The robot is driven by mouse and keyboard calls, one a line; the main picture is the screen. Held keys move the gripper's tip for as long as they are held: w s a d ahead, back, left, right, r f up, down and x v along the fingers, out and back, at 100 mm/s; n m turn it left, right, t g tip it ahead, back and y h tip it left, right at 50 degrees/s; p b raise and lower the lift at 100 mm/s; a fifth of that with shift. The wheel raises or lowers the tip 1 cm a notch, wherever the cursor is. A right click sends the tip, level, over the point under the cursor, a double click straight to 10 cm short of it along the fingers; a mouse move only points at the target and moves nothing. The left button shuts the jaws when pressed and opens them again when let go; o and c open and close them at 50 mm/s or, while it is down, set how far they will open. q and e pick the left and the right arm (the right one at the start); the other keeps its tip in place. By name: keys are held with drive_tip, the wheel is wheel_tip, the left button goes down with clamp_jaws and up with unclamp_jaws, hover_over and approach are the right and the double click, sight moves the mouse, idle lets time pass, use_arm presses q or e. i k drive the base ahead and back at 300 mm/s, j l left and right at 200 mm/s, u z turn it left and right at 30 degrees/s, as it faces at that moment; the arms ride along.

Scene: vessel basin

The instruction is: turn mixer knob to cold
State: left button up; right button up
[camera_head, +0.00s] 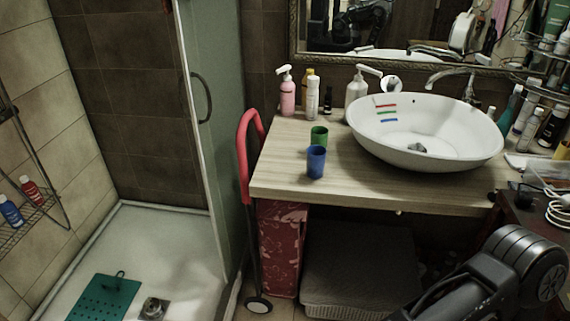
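The chrome mixer tap (450,74) stands behind the right part of the white vessel basin (425,130), with its spout reaching left over the rim. I cannot make out a separate knob on it or how it is turned. A small round pale disc (391,84) shows at the basin's back left rim; I cannot tell what it is. Red, green and blue stripes show on the basin's inner left wall. A dark arm link of mine fills the lower right, in front of the counter. Neither gripper shows.
A green cup (319,136) and a blue cup (316,161) stand on the wooden counter (370,190), left of the basin. A pink pump bottle (287,92) and a white pump bottle (356,90) stand behind. Several bottles crowd the right side. A mirror hangs behind.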

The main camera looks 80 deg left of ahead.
sight(393, 82)
drive_tip(key=u, duration=2.7)
drive_tip(key=l+u, duration=0.15)
drive_tip(key=l, duration=0.35)
drive_tip(key=k+l+u, duration=0.2)
drive_tip(key=l, duration=0.25)
drive_tip(key=i+l, duration=0.05)
drive_tip(key=i, duration=0.05)
